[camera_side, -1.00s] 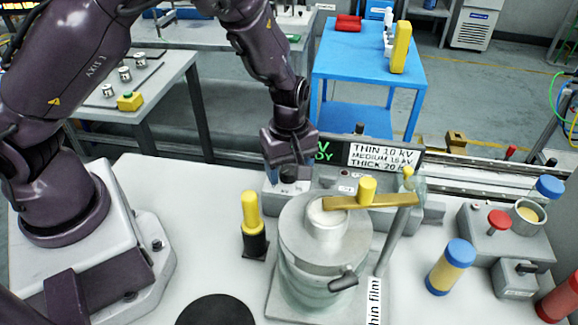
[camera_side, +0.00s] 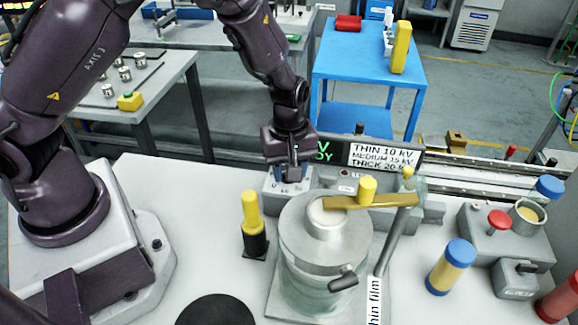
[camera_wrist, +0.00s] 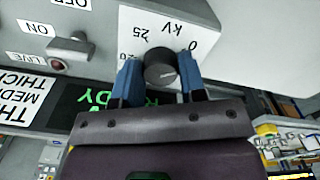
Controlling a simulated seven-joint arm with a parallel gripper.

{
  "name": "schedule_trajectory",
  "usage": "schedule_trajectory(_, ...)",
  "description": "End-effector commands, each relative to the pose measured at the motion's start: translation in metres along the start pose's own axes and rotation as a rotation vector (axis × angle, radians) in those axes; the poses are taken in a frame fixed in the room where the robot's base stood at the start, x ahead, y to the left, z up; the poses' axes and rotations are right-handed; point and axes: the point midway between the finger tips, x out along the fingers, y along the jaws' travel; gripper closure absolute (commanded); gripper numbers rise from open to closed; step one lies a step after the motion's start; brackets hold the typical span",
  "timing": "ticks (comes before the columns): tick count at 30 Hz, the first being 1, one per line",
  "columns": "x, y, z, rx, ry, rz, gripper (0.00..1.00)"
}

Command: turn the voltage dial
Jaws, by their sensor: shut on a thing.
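The voltage dial (camera_wrist: 161,68) is a dark round knob on a white scale plate (camera_wrist: 140,22) marked 0, 25, 20 and kV in the wrist view. My gripper (camera_wrist: 160,72) has its two blue fingers on either side of the knob and is shut on it. In the side view my gripper (camera_side: 290,174) points down at the plate (camera_side: 273,186) on the sloping control box, behind the large jar. The dial is hidden by the fingers there. I cannot make out its pointer or exact setting.
A lit READY display (camera_wrist: 90,103) and a sign with THIN 10 kV, MEDIUM 15 kV, THICK 20 kV (camera_side: 383,157) stand behind. A switch (camera_wrist: 70,44) sits beside the dial. The glass jar (camera_side: 318,285), brass arm (camera_side: 385,201) and yellow-handled tool (camera_side: 252,215) are close in front.

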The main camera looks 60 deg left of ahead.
Motion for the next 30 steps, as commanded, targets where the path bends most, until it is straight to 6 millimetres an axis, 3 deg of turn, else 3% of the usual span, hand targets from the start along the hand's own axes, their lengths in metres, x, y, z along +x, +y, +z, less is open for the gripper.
schedule_trajectory(18,-0.0011,-0.0012,-0.0001,0.542,-0.003,0.002,0.85)
schedule_trajectory(30,-0.0012,-0.0017,-0.0002,0.761,-0.002,0.001,0.85)
